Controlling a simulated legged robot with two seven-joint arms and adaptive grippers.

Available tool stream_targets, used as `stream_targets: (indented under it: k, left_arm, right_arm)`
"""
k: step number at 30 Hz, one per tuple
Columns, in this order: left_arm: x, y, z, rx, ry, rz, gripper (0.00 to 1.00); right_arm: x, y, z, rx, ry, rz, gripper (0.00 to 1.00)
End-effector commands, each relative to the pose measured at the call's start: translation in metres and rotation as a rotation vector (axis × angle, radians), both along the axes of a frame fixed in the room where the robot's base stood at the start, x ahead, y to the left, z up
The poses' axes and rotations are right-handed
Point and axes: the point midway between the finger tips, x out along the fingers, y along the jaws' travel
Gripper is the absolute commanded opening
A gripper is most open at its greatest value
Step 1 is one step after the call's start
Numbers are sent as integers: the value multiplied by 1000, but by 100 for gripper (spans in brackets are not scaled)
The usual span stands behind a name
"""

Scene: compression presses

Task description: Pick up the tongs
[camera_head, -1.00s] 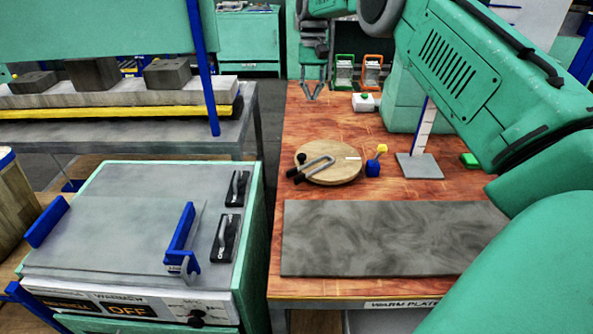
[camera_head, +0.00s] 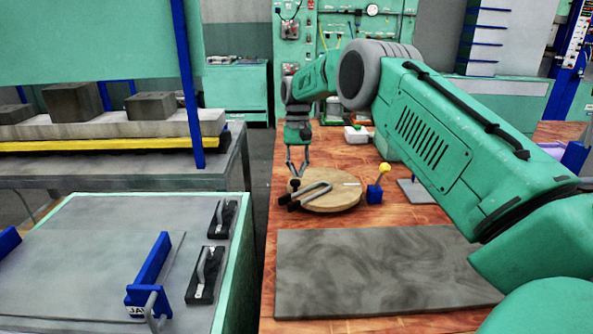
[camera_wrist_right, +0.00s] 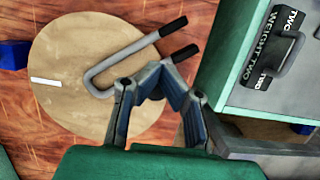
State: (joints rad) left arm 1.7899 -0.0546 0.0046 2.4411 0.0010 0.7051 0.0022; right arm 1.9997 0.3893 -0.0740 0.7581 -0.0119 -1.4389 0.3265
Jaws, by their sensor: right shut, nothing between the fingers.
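The tongs (camera_head: 318,195) are a grey U-shaped rod with two black-tipped ends. They lie on a round wooden board (camera_head: 342,203), with the black ends toward the board's left edge. My right gripper (camera_head: 298,173) is just above the board's far left side, close to the black ends. In the right wrist view the tongs (camera_wrist_right: 118,54) lie beyond the fingers (camera_wrist_right: 168,68), which meet at their tips and are empty. The fingers overlap part of the tongs' lower leg there; contact cannot be told. My left gripper is not in view.
A blue block with a yellow knob (camera_head: 375,190) stands right of the board. A grey slab (camera_head: 385,270) lies in front of it. At the left is a press with a blue handle (camera_head: 150,268) and two black-based weights (camera_head: 206,275). A white box (camera_head: 357,134) stands behind.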

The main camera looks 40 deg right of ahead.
Motion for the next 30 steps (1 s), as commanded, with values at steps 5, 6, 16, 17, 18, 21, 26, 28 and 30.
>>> stream_targets:
  k: [5, 6, 16, 17, 18, 21, 26, 28, 30]
  left_arm:
    - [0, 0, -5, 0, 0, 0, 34]
    - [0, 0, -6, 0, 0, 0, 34]
    - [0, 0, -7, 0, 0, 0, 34]
    - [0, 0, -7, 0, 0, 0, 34]
    - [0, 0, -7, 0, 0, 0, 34]
    - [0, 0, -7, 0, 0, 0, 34]
    - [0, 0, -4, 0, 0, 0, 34]
    - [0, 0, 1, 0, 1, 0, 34]
    - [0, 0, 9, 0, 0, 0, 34]
  right_arm:
    - [-7, 5, -33, 1, 2, 0, 0]
    - [-8, 6, -39, 1, 3, 0, 0]
    - [-12, 10, -58, -1, 0, 0, 0]
    - [-12, 10, -58, -1, 0, 0, 0]
    - [-11, 10, -58, -1, 0, 0, 0]
    - [-12, 10, -58, -2, 0, -1, 0]
    - [-12, 10, -57, -1, 1, -1, 0]
    - [-14, 11, -56, 0, 2, -1, 0]
    - [-16, 13, -54, -1, 2, 0, 0]
